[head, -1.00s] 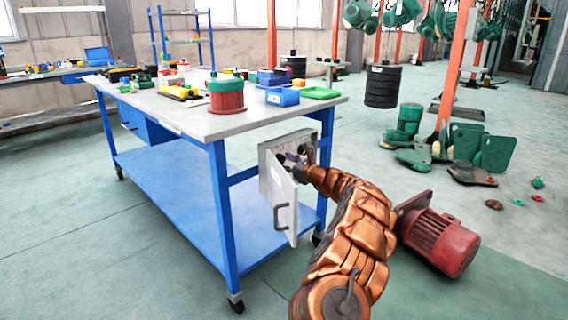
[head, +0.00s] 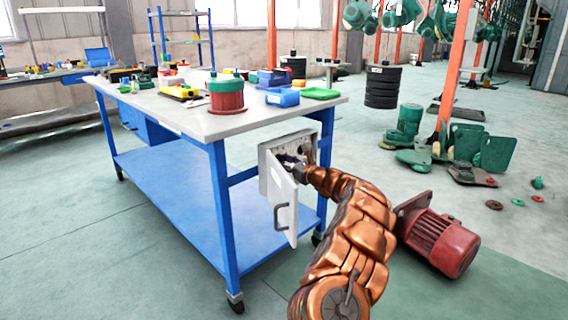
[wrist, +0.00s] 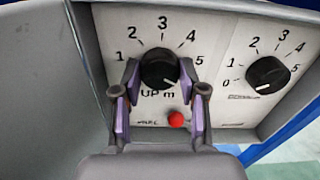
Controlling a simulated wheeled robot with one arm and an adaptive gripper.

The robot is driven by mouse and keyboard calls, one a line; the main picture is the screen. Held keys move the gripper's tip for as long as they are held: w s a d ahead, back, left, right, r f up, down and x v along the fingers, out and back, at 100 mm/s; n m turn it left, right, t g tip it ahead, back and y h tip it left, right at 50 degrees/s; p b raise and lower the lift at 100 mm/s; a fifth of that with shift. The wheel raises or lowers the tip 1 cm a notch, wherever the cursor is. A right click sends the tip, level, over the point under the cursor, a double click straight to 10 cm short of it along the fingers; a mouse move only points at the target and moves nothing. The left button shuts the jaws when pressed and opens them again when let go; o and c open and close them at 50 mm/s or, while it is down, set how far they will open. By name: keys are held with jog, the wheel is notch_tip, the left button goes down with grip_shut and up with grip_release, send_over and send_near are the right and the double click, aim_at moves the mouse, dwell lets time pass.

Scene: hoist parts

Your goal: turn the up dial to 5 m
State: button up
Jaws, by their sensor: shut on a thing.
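The up dial (wrist: 158,66) is a round black knob on the grey panel, marked "UP m" below, with numbers 1 to 5 around it. A light pointer mark shows at its lower right, below the 5. My gripper (wrist: 159,75) is shut on this dial, one purple-grey finger on each side. The 0 of its scale is hidden. In the head view my gripper (head: 291,161) reaches into the open control box (head: 267,170) at the table's end; the dial is too small to tell there.
A second black dial (wrist: 268,73) is to the right, its mark toward 0. A red button (wrist: 177,119) lies just below the up dial, between the fingers. The box's open door (head: 284,212) hangs close beside my gripper. A red motor (head: 437,240) lies on the floor.

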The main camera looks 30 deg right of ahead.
jog(key=n+b, duration=0.3)
jog(key=n, duration=0.2)
jog(key=shift+f, duration=0.1)
jog(key=shift+n+b, duration=0.7)
jog(key=shift+n, duration=0.5)
jog(key=o, duration=1.1)
jog(key=shift+o, duration=0.2)
